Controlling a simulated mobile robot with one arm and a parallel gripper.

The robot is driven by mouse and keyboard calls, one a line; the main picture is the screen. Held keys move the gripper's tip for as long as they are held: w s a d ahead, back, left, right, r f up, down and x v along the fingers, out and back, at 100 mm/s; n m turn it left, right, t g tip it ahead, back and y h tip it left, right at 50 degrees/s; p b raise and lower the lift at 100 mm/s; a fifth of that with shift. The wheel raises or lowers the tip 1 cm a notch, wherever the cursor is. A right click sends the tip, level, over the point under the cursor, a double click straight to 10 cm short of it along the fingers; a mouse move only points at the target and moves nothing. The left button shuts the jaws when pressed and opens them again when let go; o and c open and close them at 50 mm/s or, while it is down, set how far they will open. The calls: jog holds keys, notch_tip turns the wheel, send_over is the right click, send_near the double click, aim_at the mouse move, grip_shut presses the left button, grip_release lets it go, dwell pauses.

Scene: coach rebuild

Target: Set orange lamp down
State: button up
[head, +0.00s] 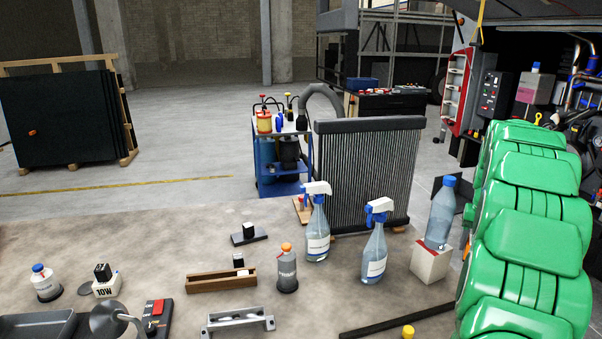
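I cannot make out an orange lamp for certain. A small orange spot (32,132) shows against the dark panels at the far left, too small to identify. A grey bottle with an orange cap (287,270) stands upright on the worktop (190,240). A dark grey rounded piece with a bent rod (107,320) is at the bottom left, partly cut off by the frame edge.
Two spray bottles (317,232) (375,252) stand mid-right, with a clear bottle on a white block (432,262) beside them. A wooden tray (220,283), grey bracket (238,320) and black bar (395,320) lie nearer. The worktop's left-centre has bare room.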

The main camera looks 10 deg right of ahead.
jog(key=s+a+r+m, duration=0.1)
jog(key=a+m, duration=0.4)
jog(key=a, duration=1.3)
jog(key=s+a+r+m, duration=0.15)
jog(key=a+m, duration=0.35)
jog(key=a, duration=1.4)
jog(key=w+f, duration=0.3)
jog(key=w, duration=0.1)
jog(key=w+d+f, duration=0.1)
jog(key=w+f, duration=0.2)
jog(key=w, duration=0.2)
jog(key=w+d+f, duration=0.1)
jog(key=w+f, duration=0.2)
jog(key=w, duration=0.1)
jog(key=shift+w+d+f, duration=0.1)
jog(key=shift+w+d, duration=0.05)
jog(key=shift+w, duration=0.25)
jog(key=shift+w+f, duration=0.3)
jog(key=shift+f, duration=1.55)
jog(key=shift+f, duration=0.1)
